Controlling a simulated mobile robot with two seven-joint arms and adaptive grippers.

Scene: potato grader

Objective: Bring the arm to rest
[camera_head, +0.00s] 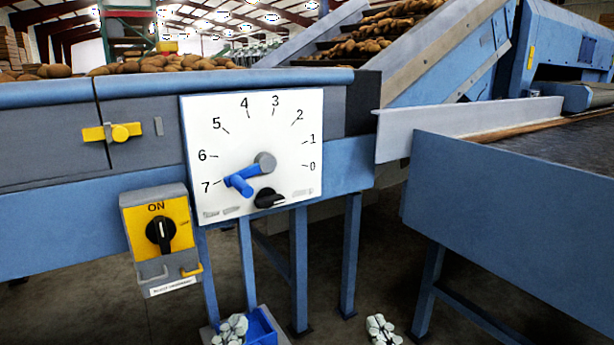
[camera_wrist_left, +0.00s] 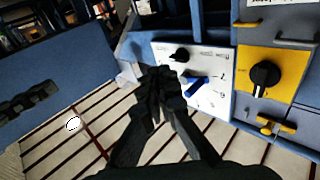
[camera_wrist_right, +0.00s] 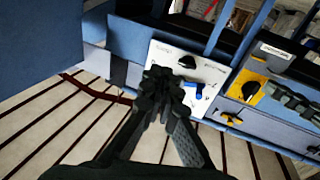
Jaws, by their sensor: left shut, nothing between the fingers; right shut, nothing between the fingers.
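My left gripper (camera_head: 230,330) shows low in the head view, below the white dial panel and in front of a blue box. In the left wrist view its black fingers (camera_wrist_left: 162,85) are together and empty. My right gripper (camera_head: 382,330) is low in the head view, further right, clear of the frame legs. In the right wrist view its fingers (camera_wrist_right: 157,82) are also together and empty. Neither gripper appears to touch anything. The white dial panel (camera_head: 210,125) has a blue lever (camera_head: 242,180) pointing near 7 and a small black knob (camera_head: 268,198).
The yellow ON switch box (camera_head: 180,210) hangs left of the panel, with a black rotary knob. A yellow latch (camera_head: 120,133) is above it. A blue side wall (camera_head: 510,200) stands at the right. The blue box (camera_head: 262,325) is on the floor. Potatoes (camera_head: 170,63) lie behind.

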